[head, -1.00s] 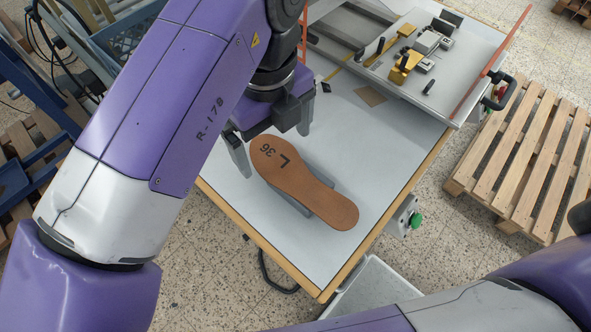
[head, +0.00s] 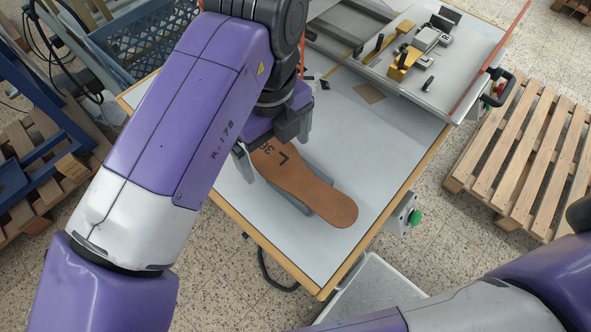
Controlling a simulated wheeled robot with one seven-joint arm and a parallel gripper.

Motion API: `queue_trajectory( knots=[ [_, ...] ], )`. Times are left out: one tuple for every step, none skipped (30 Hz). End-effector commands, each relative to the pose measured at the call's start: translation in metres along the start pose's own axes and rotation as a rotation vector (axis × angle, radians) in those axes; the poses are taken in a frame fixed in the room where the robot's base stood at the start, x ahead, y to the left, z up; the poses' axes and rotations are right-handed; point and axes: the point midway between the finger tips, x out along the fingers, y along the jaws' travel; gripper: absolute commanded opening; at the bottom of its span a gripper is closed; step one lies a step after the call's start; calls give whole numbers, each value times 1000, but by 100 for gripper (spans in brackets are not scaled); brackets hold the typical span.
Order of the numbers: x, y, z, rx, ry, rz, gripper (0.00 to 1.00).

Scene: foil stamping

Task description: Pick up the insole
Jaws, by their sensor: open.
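The brown insole (head: 312,187), marked "L 36", lies on a grey support on the light table (head: 400,135), its narrow end toward the lower right. The support (head: 292,202) shows only partly beneath it. My gripper (head: 272,148) is open over the insole's upper-left end, with one finger on the left side and the other on the right. It hides part of that end and of the number. I cannot tell whether the fingers touch the insole.
A sliding plate with yellow and black clamps (head: 405,62) and a red edge stands at the table's back right. A blue crate (head: 130,45) is at the back left. A wooden pallet (head: 530,160) lies on the floor at right. A green button (head: 415,217) sits on the table's right side.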

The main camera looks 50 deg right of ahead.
Motion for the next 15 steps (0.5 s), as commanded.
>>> queue_trajectory(
  knots=[
    [1, 0, 0, 0, 0, 0, 98],
    [1, 0, 0, 0, 0, 0, 98],
    [1, 0, 0, 0, 0, 0, 98],
    [1, 0, 0, 0, 0, 0, 98],
    [1, 0, 0, 0, 0, 0, 98],
    [1, 0, 0, 0, 0, 0, 98],
    [1, 0, 0, 0, 0, 0, 98],
    [1, 0, 0, 0, 0, 0, 98],
    [1, 0, 0, 0, 0, 0, 98],
    [1, 0, 0, 0, 0, 0, 92],
    [1, 0, 0, 0, 0, 0, 86],
    [1, 0, 0, 0, 0, 0, 78],
    [1, 0, 0, 0, 0, 0, 72],
    [1, 0, 0, 0, 0, 0, 66],
    [1, 0, 0, 0, 0, 0, 58]
  ],
)
